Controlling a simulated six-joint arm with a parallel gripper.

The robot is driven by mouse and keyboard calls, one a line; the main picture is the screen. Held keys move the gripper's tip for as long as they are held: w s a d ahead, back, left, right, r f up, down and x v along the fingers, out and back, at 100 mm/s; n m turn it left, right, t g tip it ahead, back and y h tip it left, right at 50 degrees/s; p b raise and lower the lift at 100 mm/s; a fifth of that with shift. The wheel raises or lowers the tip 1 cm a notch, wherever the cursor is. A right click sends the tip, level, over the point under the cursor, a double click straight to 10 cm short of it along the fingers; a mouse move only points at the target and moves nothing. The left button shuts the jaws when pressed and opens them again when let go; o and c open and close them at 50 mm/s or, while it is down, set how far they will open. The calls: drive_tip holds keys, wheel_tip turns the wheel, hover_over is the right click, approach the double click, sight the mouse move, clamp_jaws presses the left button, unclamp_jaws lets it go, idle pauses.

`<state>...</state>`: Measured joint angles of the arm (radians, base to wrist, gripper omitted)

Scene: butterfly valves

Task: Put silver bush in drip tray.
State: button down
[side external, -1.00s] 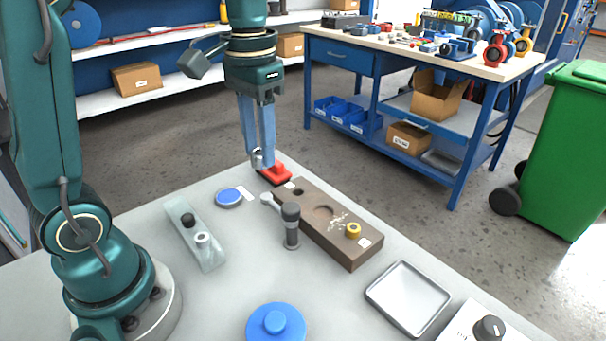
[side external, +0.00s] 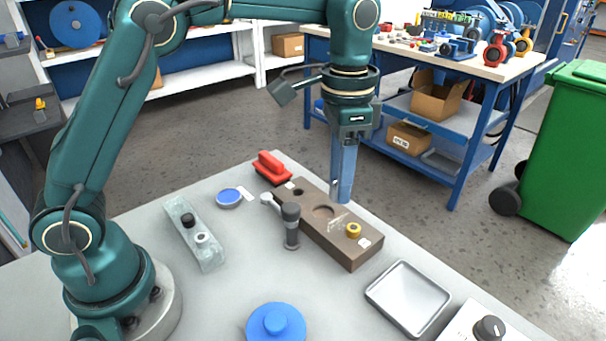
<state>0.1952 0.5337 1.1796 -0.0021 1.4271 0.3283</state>
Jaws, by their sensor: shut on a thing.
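My gripper (side external: 343,198) is shut, its blue fingers pointing down over the far side of the brown block (side external: 330,232). The silver bush is hidden at the fingertips in this view; a silvery ring showed there a second ago. The drip tray (side external: 376,297), a shallow grey square tray with a light rim, lies empty at the right front of the table, nearer the camera than my gripper and to its right.
The brown block holds a yellow ring (side external: 353,230). A dark-topped upright fitting (side external: 291,228) stands beside it. A red handled piece (side external: 271,168), a blue disc (side external: 229,197), a clear block (side external: 200,250), a blue lid (side external: 275,326) and a knob box (side external: 488,328) surround it.

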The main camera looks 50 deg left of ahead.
drive_tip(key=d+f, duration=0.2)
drive_tip(key=d, duration=0.1)
drive_tip(key=d+f, duration=0.2)
drive_tip(key=d, duration=0.2)
drive_tip(key=d+f, duration=0.2)
drive_tip(key=d, duration=0.2)
drive_tip(key=shift+s+f, duration=0.35)
drive_tip(key=shift+s, duration=0.05)
drive_tip(key=shift+f, duration=1.95)
drive_tip(key=shift+f, duration=0.2)
drive_tip(key=shift+f, duration=0.35)
drive_tip(key=shift+c, duration=2.4)
unclamp_jaws()
